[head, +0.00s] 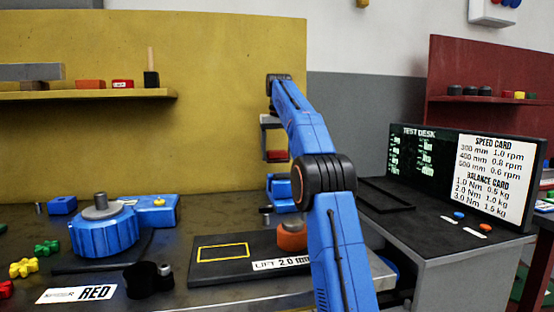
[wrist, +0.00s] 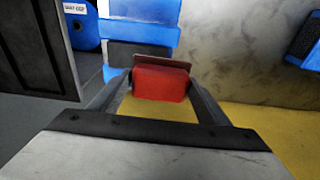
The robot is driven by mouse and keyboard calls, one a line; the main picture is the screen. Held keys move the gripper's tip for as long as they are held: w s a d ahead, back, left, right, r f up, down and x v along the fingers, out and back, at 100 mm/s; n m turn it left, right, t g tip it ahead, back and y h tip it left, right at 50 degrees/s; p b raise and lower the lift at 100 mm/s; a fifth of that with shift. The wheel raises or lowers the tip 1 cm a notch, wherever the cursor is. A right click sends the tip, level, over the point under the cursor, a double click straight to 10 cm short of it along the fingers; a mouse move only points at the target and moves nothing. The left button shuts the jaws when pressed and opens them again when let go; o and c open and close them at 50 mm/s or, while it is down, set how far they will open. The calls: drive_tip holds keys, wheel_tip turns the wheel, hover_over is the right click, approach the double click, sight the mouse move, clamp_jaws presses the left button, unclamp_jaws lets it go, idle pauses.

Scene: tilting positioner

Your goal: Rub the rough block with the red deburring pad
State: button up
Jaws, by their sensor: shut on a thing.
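My gripper (head: 275,150) is raised above the back of the bench, in front of the yellow panel, shut on the red pad (head: 277,155). In the wrist view the red pad (wrist: 160,83) sits between the fingertips, with a thin brown layer along its far edge. A blue fixture (head: 283,194) stands on the bench below my gripper, partly hidden by my arm. In the wrist view a blue fixture (wrist: 140,35) with a dark grey block (wrist: 140,54) lies beyond the pad, apart from it as far as I see. I cannot tell for sure whether this block is the rough one.
A blue round positioner (head: 104,235) stands on the left bench. A dark plate (head: 205,276) with a yellow outline and an orange knob (head: 292,237) is in front. A shelf (head: 90,95) with small blocks is at back left, a test desk screen (head: 418,155) at right.

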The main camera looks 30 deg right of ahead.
drive_tip(key=shift+r, duration=0.2)
drive_tip(key=shift+r, duration=0.1)
